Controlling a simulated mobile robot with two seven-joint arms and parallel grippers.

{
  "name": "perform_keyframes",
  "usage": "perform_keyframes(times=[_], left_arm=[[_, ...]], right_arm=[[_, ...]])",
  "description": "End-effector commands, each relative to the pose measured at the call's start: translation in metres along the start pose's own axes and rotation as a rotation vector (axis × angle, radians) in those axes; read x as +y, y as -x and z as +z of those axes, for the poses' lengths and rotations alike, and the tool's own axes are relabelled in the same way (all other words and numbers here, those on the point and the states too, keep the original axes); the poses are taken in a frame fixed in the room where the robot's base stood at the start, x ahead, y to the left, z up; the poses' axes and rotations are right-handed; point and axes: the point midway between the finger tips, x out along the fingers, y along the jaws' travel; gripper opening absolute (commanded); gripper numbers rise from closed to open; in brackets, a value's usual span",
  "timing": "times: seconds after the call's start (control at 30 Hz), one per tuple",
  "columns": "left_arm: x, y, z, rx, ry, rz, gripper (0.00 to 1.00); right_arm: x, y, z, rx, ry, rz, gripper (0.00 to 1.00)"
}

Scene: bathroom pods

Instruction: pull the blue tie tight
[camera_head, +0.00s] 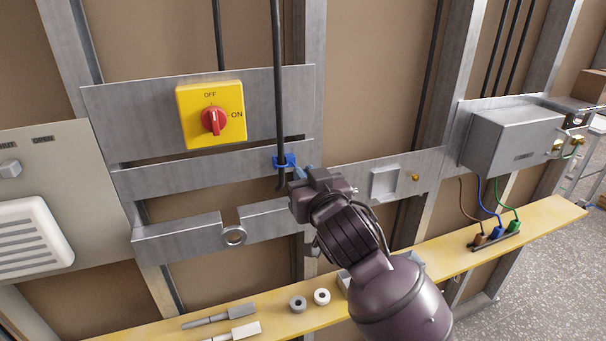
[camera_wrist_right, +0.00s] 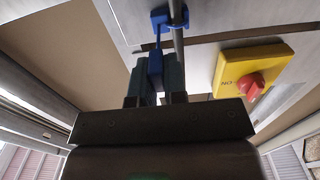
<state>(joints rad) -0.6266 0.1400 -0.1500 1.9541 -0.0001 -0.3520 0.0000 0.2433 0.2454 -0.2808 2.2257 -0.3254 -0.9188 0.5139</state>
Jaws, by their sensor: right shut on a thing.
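The blue tie (camera_head: 285,161) is looped around a dark vertical cable (camera_head: 279,90) against a grey metal rail. In the right wrist view the blue tie (camera_wrist_right: 159,18) rings the cable, and its tail (camera_wrist_right: 155,62) runs down between the fingers. My right gripper (camera_head: 300,174) is shut on this tail, just right of and below the loop; its fingers also show in the right wrist view (camera_wrist_right: 155,75). How snug the loop is on the cable is too small to tell. My left gripper is not in view.
A yellow switch box (camera_head: 210,115) with a red knob is left of the cable. A grey box (camera_head: 512,138) is on the right. A yellow shelf (camera_head: 440,240) below carries tools, two rings (camera_head: 321,296) and coloured wire ends (camera_head: 496,234).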

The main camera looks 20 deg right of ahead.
Motion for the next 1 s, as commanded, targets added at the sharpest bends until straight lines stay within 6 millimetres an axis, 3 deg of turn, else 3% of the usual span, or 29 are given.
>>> perform_keyframes(times=[0.17, 0.2, 0.37, 0.73, 1.0], left_arm=[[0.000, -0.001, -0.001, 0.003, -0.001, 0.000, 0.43], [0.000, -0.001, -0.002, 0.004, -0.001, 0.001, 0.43], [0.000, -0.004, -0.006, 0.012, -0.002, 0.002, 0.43], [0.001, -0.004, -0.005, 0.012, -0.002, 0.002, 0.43], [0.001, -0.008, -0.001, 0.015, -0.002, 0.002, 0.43]], right_arm=[[-0.001, 0.001, 0.001, -0.003, -0.001, -0.003, 0.00], [-0.001, 0.001, 0.001, -0.003, -0.001, -0.003, 0.14], [-0.001, 0.001, 0.001, -0.002, 0.000, -0.002, 0.38], [-0.001, 0.005, 0.001, -0.001, -0.001, -0.002, 0.38], [-0.001, 0.046, 0.002, 0.000, -0.003, -0.003, 0.38]])
